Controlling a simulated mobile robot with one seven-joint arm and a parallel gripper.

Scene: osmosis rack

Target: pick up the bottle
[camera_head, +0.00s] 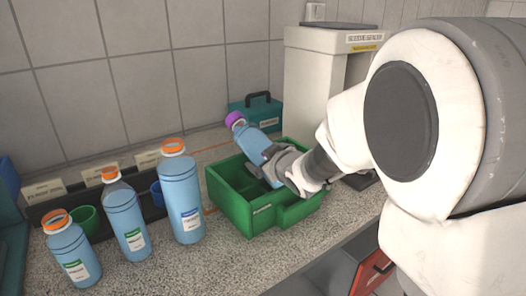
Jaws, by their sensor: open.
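A blue bottle with a purple cap (251,141) leans to the left in a green crate (232,199); its lower part is hidden by the crate and my gripper. My gripper (268,164) is at the right side of this bottle, over the crate, with its jaws open. It overlaps the bottle in the picture, and I cannot tell whether the fingers touch it. Three more blue bottles with orange caps stand upright on the counter to the left: a tall one (181,197), a middle one (125,218) and a short one (71,250).
A dark rack with labelled cards (44,190) and small green (86,219) and blue cups stands behind the orange-capped bottles. A teal case (258,112) and a pale machine (311,80) stand behind the crate. The speckled counter (190,267) is clear in front.

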